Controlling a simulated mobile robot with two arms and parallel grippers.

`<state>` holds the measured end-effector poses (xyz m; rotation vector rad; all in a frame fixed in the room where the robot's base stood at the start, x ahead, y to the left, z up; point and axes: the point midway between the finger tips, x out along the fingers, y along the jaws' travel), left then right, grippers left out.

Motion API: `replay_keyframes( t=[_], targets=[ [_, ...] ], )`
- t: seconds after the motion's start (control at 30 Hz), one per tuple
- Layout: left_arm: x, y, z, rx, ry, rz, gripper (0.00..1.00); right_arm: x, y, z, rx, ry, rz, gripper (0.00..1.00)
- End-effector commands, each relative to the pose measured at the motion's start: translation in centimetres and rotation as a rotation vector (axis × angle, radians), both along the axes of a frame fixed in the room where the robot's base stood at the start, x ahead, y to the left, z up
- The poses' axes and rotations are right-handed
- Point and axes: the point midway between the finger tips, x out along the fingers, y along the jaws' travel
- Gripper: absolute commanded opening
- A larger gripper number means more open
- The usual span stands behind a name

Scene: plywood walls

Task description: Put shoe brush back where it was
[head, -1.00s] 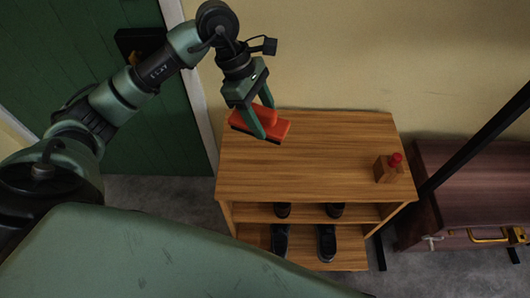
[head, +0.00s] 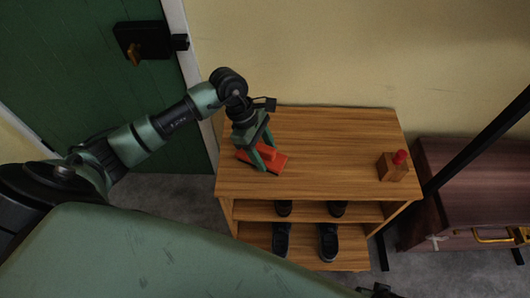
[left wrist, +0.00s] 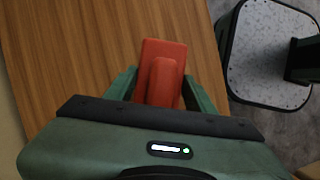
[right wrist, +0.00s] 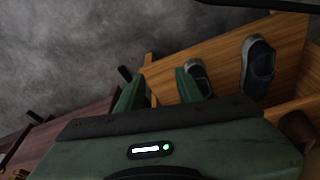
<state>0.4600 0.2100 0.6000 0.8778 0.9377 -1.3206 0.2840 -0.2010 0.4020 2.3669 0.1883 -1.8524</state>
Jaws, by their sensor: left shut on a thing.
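The red shoe brush (head: 272,162) is at the left part of the wooden shoe rack's top (head: 320,150). My left gripper (head: 264,160) points down and is shut on the brush, with a finger on each side. In the left wrist view the brush (left wrist: 162,75) lies between the two fingers over the wood top. I cannot tell whether its underside touches the top. My right gripper (right wrist: 165,90) shows in the right wrist view, its fingers apart with nothing seen between them, in front of the rack's lower shelves.
A small wooden block with a red knob (head: 393,166) stands at the rack top's right end. Black shoes (head: 328,242) sit on the lower shelves. A dark reddish chest (head: 470,190) is to the right, a green door (head: 80,80) to the left. The middle of the top is clear.

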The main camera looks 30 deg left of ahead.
Motion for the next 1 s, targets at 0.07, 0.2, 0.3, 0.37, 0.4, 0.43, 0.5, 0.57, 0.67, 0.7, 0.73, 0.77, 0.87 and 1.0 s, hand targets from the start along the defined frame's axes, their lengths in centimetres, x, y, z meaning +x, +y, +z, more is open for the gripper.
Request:
replay_keyframes(
  t=[0.07, 0.2, 0.3, 0.37, 0.4, 0.43, 0.5, 0.57, 0.67, 0.7, 0.73, 0.77, 0.87, 1.0],
  targets=[
    [0.1, 0.0, 0.1, -0.001, -0.003, 0.000, 0.16, 0.0, 0.0, 0.0, 0.000, 0.001, 0.000, 0.36],
    [0.1, 0.0, 0.1, 0.000, -0.002, 0.000, 0.16, 0.0, 0.0, 0.0, 0.000, 0.001, 0.000, 0.36],
    [0.1, 0.0, 0.0, 0.000, -0.002, 0.000, 0.16, 0.1, 0.0, 0.3, 0.000, -0.002, 0.000, 0.36],
    [0.1, 0.0, -0.1, 0.000, -0.002, 0.000, 0.16, 0.1, 0.0, 0.5, 0.001, -0.003, 0.000, 0.36],
    [0.1, 0.0, -0.1, 0.000, -0.002, 0.000, 0.16, 0.1, 0.0, 0.6, 0.001, -0.003, 0.000, 0.36],
    [0.0, 0.0, -0.1, 0.000, -0.002, 0.000, 0.57, 0.2, 0.0, 0.7, 0.001, -0.004, 0.000, 0.36],
    [0.0, 0.0, -0.1, 0.000, -0.001, -0.001, 0.76, 0.2, 0.1, 0.8, 0.001, -0.004, 0.000, 0.36],
    [0.0, 0.0, -0.1, 0.000, -0.001, -0.001, 0.76, 0.2, 0.1, 0.7, 0.001, -0.004, 0.000, 0.36],
    [0.0, 0.0, -0.1, 0.000, -0.001, -0.001, 0.76, 0.2, 0.1, 0.7, 0.001, -0.003, 0.000, 0.36],
    [0.0, 0.0, -0.1, 0.000, -0.001, -0.001, 0.76, 0.1, 0.1, 0.7, 0.001, -0.003, 0.000, 0.36],
    [0.0, 0.0, -0.1, 0.000, -0.001, -0.001, 0.76, 0.1, 0.1, 0.7, 0.001, -0.003, 0.000, 0.36],
    [0.0, 0.0, -0.1, 0.000, -0.001, -0.001, 0.76, 0.1, 0.0, 0.7, 0.000, -0.002, 0.000, 0.36],
    [0.0, 0.0, 0.0, 0.000, -0.001, 0.000, 0.76, 0.1, 0.1, 0.7, 0.001, -0.004, 0.000, 0.36],
    [0.1, 0.5, 1.1, 0.002, -0.005, 0.001, 0.76, -0.3, -0.1, -0.4, -0.001, 0.007, 0.000, 0.36]
  ],
)
